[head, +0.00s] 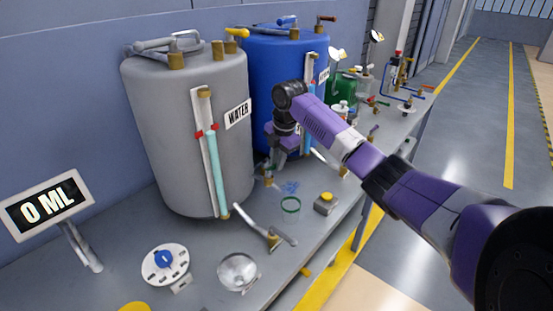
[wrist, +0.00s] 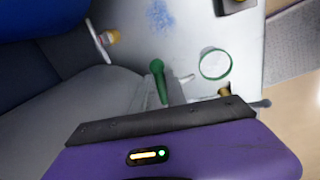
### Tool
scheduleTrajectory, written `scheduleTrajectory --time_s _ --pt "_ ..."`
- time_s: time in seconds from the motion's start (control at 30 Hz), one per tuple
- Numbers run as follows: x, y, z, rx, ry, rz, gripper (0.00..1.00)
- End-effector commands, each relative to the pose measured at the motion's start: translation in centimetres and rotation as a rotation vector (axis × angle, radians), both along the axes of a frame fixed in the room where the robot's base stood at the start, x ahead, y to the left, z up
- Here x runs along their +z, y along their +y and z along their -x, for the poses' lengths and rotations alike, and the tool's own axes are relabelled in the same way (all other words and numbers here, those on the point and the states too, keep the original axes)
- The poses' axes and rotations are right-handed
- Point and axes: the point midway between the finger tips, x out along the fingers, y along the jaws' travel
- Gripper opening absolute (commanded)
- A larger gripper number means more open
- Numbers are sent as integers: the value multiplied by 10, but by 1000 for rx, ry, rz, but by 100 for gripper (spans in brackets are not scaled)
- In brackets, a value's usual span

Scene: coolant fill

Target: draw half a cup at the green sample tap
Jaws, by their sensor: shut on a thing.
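The green sample tap (head: 268,177) is low in front of the blue tank, partly hidden by my gripper (head: 272,165). Its green handle (wrist: 157,72) shows in the wrist view, just beyond my gripper's purple body. My gripper is shut on the green handle; the fingertips are mostly hidden. A clear cup with a green rim (head: 290,206) stands on the bench, apart from my gripper; it also shows in the wrist view (wrist: 215,64). I see no clear liquid level in it. The display (head: 47,207) reads 0 ML.
A grey WATER tank (head: 180,120) and a blue tank (head: 265,70) stand at the back. Blue spots (head: 290,187) mark the bench near the cup.

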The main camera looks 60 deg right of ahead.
Motion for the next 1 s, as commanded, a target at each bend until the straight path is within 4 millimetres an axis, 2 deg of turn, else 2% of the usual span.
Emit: scheduleTrajectory --time_s 0.2,0.47,0.5,0.6,0.87,1.0 --pt "2 3 4 -117 0 -1 0" --pt "1 2 4 -122 0 0 0" --pt "1 2 4 -122 0 0 23" --pt "1 2 4 -121 0 0 39" --pt "1 2 4 -121 0 0 39" --pt "7 2 5 -121 -2 1 39"
